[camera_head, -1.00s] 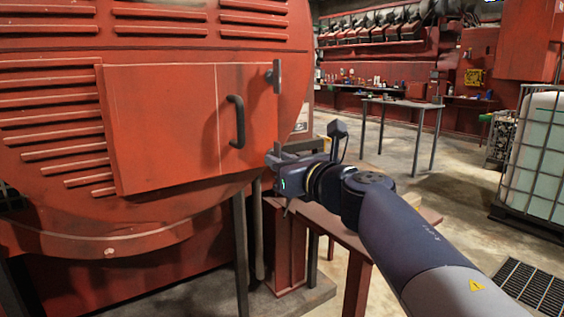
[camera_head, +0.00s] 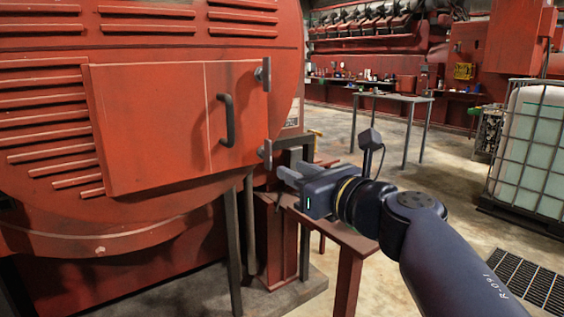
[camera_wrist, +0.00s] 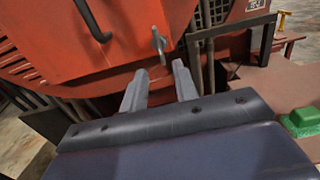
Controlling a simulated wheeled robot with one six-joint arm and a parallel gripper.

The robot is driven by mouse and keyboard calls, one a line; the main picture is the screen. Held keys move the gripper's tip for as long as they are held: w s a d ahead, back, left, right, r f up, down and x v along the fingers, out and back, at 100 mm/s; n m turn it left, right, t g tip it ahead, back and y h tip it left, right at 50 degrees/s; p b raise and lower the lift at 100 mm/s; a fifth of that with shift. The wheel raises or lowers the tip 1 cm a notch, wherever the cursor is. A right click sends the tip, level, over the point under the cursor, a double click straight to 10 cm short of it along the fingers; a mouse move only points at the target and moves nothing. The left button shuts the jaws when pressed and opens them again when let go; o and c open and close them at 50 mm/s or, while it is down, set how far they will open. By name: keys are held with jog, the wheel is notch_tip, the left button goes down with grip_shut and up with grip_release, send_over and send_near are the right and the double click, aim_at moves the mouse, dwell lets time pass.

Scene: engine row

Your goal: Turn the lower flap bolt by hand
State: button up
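The lower flap bolt (camera_head: 266,153) is a small grey metal bar at the lower right edge of the red flap (camera_head: 150,125). It looks roughly upright in the head view. In the wrist view the bolt (camera_wrist: 159,42) shows just beyond my fingertips, slightly tilted. The upper flap bolt (camera_head: 263,74) stands upright at the flap's top right edge. My gripper (camera_head: 284,176) is to the right of and below the lower bolt, apart from it. In the wrist view my gripper (camera_wrist: 160,72) has its two grey fingers spread with nothing between them.
A black handle (camera_head: 227,120) sticks out from the flap. A red bench (camera_head: 335,232) stands below my gripper; the wrist view shows a green object (camera_wrist: 302,121) at right. A grey table (camera_head: 395,98) and a caged white tank (camera_head: 535,150) stand farther right, with open floor between.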

aim_at(271, 159)
jog(key=shift+v, duration=1.2)
jog(key=shift+w, duration=0.1)
jog(key=b+x, duration=0.1)
jog(key=x, duration=0.9)
jog(key=shift+w+a, duration=0.25)
jog(key=shift+d, duration=0.1)
